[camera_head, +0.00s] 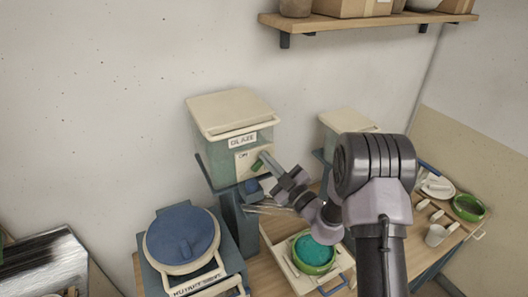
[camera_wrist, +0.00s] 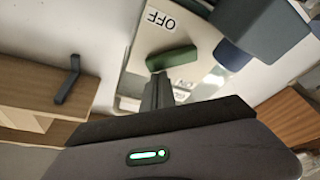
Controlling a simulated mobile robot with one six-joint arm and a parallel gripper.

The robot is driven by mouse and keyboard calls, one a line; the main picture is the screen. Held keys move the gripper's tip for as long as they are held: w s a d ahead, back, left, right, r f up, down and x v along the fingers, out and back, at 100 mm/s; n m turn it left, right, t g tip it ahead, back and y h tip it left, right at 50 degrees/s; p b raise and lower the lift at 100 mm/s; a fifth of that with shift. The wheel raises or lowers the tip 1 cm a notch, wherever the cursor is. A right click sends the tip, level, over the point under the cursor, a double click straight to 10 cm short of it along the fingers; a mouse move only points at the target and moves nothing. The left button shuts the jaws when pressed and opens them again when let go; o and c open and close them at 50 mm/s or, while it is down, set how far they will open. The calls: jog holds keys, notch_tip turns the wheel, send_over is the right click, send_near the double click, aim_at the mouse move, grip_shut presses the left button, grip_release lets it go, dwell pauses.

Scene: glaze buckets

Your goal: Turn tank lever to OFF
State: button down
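The cream and green glaze tank (camera_head: 235,128) stands left of my arm in the head view. Its pale label plate (camera_wrist: 140,45) bears OFF and ON labels in the wrist view. The green lever (camera_wrist: 172,59) lies across this plate, nearer the ON label (camera_wrist: 184,83) than the OFF label (camera_wrist: 161,20). The lever also shows in the head view (camera_head: 257,166). My gripper (camera_wrist: 157,80) has its fingers together, their tips at one end of the lever. I cannot tell whether they touch it. In the head view my gripper (camera_head: 266,159) reaches the tank's front.
A blue-lidded bucket (camera_head: 182,238) stands at the lower left. A green bowl of turquoise glaze (camera_head: 313,254) sits on a tray below my arm. A second tank (camera_head: 346,120) stands behind my arm. White cups (camera_head: 437,234) and another green bowl (camera_head: 468,207) are at the right.

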jog(key=m+t+h+p, duration=0.1)
jog(key=m, duration=0.2)
jog(key=d+f+m+h+p, duration=0.1)
jog(key=m+p, duration=0.1)
jog(key=m, duration=0.1)
jog(key=d+f+m+t+h+p, duration=0.1)
jog(key=m, duration=0.1)
jog(key=shift+w+f+m+t+p, duration=0.2)
jog(key=shift+w+m+t+p, duration=0.1)
jog(key=shift+w+m, duration=0.1)
jog(key=shift+f, duration=0.1)
notch_tip(320, 180, up, 4)
jog(key=p, duration=0.3)
jog(key=shift+s+d+p, duration=0.15)
jog(key=shift+p, duration=0.15)
jog(key=b+v, duration=0.4)
jog(key=v, duration=0.5)
jog(key=shift+s+f+b, duration=0.15)
jog(key=shift+s+b, duration=0.15)
jog(key=shift+b, duration=0.1)
